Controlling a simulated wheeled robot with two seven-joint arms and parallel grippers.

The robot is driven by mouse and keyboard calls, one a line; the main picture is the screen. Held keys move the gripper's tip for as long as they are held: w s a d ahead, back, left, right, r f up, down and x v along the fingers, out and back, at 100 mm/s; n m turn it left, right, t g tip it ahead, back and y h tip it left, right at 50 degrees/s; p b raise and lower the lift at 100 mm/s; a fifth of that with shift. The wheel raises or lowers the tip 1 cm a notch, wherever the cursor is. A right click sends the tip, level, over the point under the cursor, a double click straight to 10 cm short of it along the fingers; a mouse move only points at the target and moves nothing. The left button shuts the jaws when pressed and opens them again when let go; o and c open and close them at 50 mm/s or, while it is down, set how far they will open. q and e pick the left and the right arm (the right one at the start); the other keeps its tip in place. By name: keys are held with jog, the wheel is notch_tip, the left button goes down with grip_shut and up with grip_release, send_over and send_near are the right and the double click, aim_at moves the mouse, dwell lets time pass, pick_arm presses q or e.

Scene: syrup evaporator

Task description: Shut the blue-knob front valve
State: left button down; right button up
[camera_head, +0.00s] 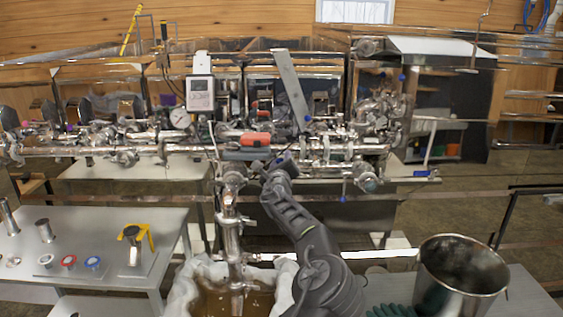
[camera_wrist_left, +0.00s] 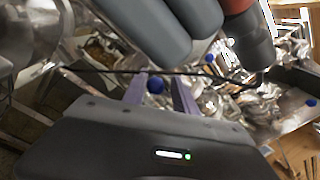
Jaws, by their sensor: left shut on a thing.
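The blue knob (camera_wrist_left: 156,86) shows between the two fingers of my left gripper (camera_wrist_left: 160,92) in the left wrist view. The fingers are closed in on its sides. In the head view my left gripper (camera_head: 277,167) reaches up to the front of the shiny pipework (camera_head: 340,150), beside the vertical outlet pipe (camera_head: 231,235). The held knob is hidden there behind the gripper. The valve's handle and body are hard to make out, so its angle cannot be told. My right gripper is not in view.
Other blue knobs show on the pipework, one low at the right (camera_head: 343,198) and one higher (camera_head: 308,118). A red-handled part (camera_head: 255,139) lies just above my gripper. A steel pot (camera_head: 460,270) stands at the right. A grey table (camera_head: 90,235) with small parts is at the left.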

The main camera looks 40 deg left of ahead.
pick_arm(q)
jog(key=shift+f, duration=0.35)
jog(key=shift+s+d+r+m+g+b, duration=0.1)
jog(key=shift+r+m+g+b, duration=0.25)
jog(key=shift+b, duration=0.45)
jog(key=shift+d+r+m+g+y+b, duration=0.3)
jog(key=shift+r+m+y+b, duration=0.2)
jog(key=shift+r+m+b, duration=0.3)
jog(key=shift+d+r+m+g+y, duration=0.25)
jog(key=shift+d+r+m, duration=0.15)
jog(key=shift+r, duration=0.25)
jog(key=shift+d+r+m+g+y, duration=0.1)
jog(key=shift+d+r+m+y, duration=0.2)
jog(key=shift+r+m, duration=0.25)
jog(key=shift+d+r+m+g+y, duration=0.25)
jog(key=shift+d+r+m, duration=0.1)
jog(key=shift+r, duration=0.35)
jog(key=c, duration=1.2)
grip_release()
jog(key=shift+c, duration=0.2)
jog(key=shift+o, duration=1.2)
jog(key=shift+r, duration=0.15)
